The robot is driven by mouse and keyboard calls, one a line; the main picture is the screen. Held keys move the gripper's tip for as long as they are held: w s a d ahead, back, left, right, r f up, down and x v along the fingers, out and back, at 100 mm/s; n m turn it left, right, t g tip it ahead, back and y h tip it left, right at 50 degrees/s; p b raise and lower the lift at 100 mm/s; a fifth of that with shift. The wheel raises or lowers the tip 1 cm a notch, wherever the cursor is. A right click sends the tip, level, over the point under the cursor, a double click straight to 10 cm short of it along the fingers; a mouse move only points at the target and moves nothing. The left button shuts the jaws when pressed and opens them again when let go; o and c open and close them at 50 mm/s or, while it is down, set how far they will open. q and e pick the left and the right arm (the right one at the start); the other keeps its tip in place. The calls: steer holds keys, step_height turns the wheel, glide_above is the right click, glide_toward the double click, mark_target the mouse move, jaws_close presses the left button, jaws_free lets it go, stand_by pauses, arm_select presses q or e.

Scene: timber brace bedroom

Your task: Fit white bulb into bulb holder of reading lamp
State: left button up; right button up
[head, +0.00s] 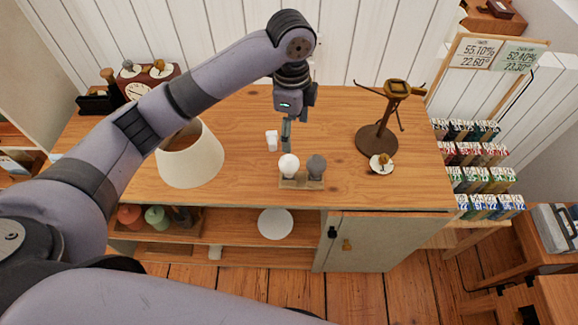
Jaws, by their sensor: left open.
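The white bulb (288,164) stands upright in a small wooden rack (301,184) near the cabinet top's front edge, next to a dark grey bulb (316,165). My left gripper (287,142) points down just behind the white bulb. It is open and holds nothing I can see; its fingers overlap in this view. The brown lamp stand (377,139) is at the right, with a brass-coloured piece (397,87) on top. I cannot tell for sure whether that is the bulb holder. My right gripper is out of view.
A cream lampshade (190,157) stands at the left, partly behind my left arm. A white disc with a brass piece (381,164) lies before the lamp base.

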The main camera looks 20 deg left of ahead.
mark_target(290, 160)
arm_select(q)
steer(key=f, duration=0.3)
steer(key=f+p, duration=0.1)
steer(key=f, duration=0.3)
steer(key=f+p, duration=0.1)
steer(key=f, duration=0.2)
steer(key=shift+w+a+f, duration=0.3)
steer(key=shift+a+f, duration=0.05)
steer(key=shift+a, duration=0.05)
step_height(290, 160, down, 5)
steer(key=shift+r+p, duration=0.1)
steer(key=shift+p, duration=0.9)
steer(key=shift+f, duration=0.35)
steer(key=shift+c, duration=0.3)
steer(key=c, duration=1.2)
